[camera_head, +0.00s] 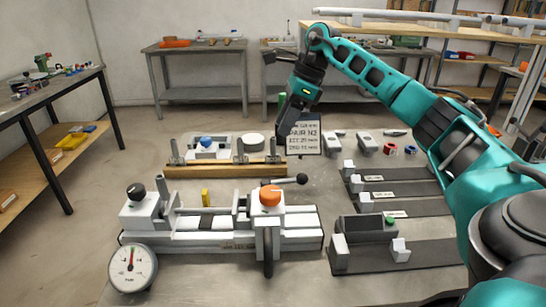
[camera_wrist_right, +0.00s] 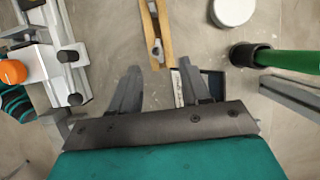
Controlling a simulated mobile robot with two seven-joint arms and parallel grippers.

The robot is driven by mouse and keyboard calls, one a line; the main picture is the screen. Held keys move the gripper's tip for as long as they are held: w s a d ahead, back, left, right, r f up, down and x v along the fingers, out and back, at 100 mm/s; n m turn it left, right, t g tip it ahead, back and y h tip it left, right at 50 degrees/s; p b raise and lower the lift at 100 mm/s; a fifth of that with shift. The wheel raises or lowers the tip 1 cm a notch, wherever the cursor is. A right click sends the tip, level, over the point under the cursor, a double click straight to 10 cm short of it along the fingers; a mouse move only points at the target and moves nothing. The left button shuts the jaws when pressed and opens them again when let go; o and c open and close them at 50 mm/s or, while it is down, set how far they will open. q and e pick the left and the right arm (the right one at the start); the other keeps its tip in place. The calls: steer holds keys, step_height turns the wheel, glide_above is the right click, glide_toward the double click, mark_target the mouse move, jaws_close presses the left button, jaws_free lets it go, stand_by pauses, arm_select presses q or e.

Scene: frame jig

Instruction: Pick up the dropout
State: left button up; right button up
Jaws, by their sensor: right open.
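My right gripper (camera_head: 291,112) is open, pointing down above the right end of a wooden rack (camera_head: 215,171). Upright grey metal pieces (camera_head: 240,150) stand in the rack; I cannot tell for certain which part is the dropout. In the right wrist view the gripper's two fingers (camera_wrist_right: 158,72) are apart, with nothing held between them. The rack's end (camera_wrist_right: 155,35) lies just beyond the fingertips, with a small metal piece (camera_wrist_right: 157,48) in it. My left gripper is not in view.
A frame jig (camera_head: 222,240) with an orange knob (camera_head: 270,195) and a dial gauge (camera_head: 132,267) fill the front left. A lettered sign (camera_head: 305,138) stands close by the gripper. Dark fixture plates (camera_head: 400,188) lie at right. A green cylinder (camera_wrist_right: 290,62) stands nearby.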

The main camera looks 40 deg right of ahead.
mark_target(273, 154)
steer(key=x, duration=0.6)
steer(key=shift+w+a+b, duration=0.15)
steer(key=shift+a+b, duration=0.2)
steer(key=shift+a, duration=0.05)
jaws_close()
